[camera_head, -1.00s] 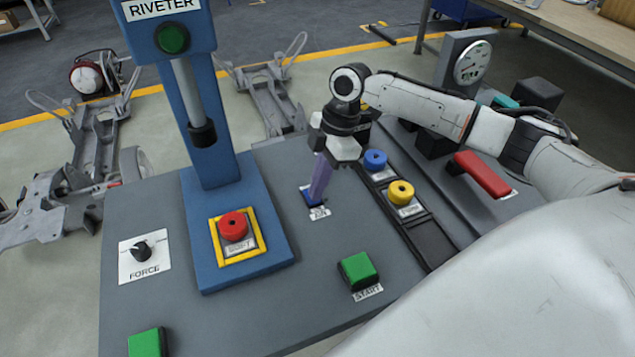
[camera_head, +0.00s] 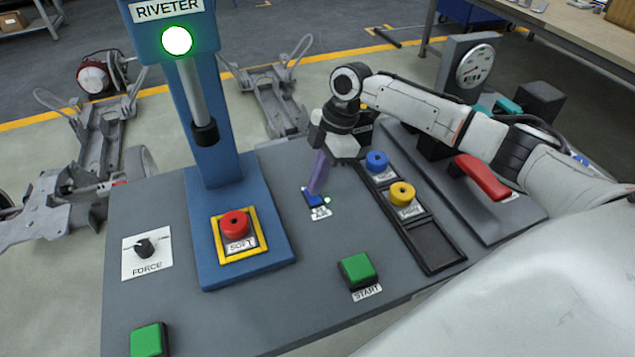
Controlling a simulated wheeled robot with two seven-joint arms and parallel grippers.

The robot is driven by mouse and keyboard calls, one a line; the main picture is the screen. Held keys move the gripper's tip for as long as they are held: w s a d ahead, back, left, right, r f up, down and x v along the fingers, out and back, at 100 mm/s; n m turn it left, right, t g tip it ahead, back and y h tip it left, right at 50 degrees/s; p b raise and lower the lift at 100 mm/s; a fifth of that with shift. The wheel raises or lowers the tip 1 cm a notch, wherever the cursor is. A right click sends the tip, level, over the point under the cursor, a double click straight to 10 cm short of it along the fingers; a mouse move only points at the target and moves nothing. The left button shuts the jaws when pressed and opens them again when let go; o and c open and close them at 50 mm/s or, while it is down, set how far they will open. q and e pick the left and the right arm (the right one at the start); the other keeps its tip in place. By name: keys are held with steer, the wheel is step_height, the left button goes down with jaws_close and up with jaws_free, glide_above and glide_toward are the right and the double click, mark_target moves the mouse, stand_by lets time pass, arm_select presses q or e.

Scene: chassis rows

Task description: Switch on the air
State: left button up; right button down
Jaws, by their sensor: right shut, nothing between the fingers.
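A small light (camera_head: 327,200) beside the switch glows pale green. My right gripper (camera_head: 315,191) comes from the upper right with purple fingers shut and empty. Its fingertips are at the switch and seem to touch it, hiding part of it. The round lamp (camera_head: 177,40) at the top of the blue riveter (camera_head: 229,172) is lit bright green-white. My left gripper is not in view.
Around the switch are a red button (camera_head: 235,224), a green START button (camera_head: 357,269), a FORCE knob (camera_head: 146,248), and blue (camera_head: 377,161) and yellow (camera_head: 402,193) pieces in a black tray (camera_head: 440,252). A red lever (camera_head: 482,178) and a gauge (camera_head: 474,66) stand at right.

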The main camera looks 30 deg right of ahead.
steer(key=shift+r+p, duration=0.5)
steer(key=shift+p, duration=0.05)
step_height(320, 180, up, 2)
steer(key=shift+s+r+p, duration=0.1)
steer(key=shift+p, duration=1.05)
steer(key=s+b+v, duration=0.1)
steer(key=s+v, duration=0.1)
steer(key=v, duration=0.8)
steer(key=shift+a+r, duration=0.3)
steer(key=shift+r, duration=0.05)
steer(key=shift+s, duration=0.1)
